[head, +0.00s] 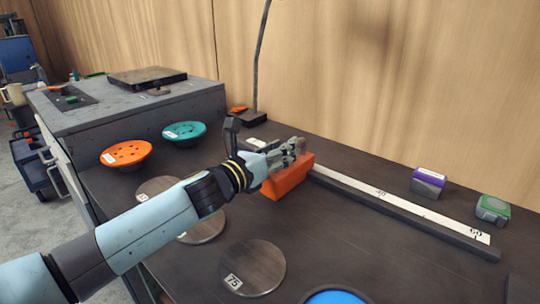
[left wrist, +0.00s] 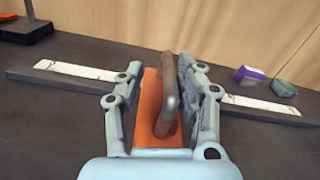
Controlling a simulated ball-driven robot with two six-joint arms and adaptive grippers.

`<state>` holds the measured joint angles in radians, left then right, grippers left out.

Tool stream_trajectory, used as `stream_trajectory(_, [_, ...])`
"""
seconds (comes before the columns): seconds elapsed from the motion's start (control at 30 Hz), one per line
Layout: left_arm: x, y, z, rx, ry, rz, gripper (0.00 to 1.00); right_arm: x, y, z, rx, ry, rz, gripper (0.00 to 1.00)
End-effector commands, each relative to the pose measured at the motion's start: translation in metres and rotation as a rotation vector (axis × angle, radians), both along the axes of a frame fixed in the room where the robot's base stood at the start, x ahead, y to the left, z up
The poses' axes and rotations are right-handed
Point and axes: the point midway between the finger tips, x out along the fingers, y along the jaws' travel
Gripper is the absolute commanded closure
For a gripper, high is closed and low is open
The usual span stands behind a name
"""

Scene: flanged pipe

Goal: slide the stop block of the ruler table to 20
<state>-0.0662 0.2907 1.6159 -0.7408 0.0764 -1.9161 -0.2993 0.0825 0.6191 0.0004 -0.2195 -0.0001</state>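The orange stop block (head: 287,180) sits across the ruler table (head: 400,212), toward its left part. Contact with the block's sides is not clear. My right gripper is not in view.
A purple box (head: 428,182) and a green-grey tape measure (head: 492,209) stand behind the ruler's right end. Round metal discs (head: 252,268) lie in front, with orange (head: 126,153) and teal (head: 184,131) flanges at left. A lamp base (head: 248,117) stands behind.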

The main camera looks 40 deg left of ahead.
Motion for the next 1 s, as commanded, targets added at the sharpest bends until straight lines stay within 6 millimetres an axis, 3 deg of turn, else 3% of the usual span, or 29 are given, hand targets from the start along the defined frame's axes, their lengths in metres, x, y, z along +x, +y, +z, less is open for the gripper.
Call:
stream_trajectory(0.1, [-0.016, 0.001, -0.002, -0.002, 0.005, -0.001, 0.64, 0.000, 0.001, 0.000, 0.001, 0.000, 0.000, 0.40])
stream_trajectory(0.6, [-0.053, 0.004, -0.002, -0.002, 0.004, -0.002, 0.64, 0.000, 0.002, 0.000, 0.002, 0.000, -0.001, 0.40])
stream_trajectory(1.0, [-0.062, 0.005, -0.002, 0.000, 0.004, 0.000, 0.64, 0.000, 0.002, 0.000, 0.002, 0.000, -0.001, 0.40])
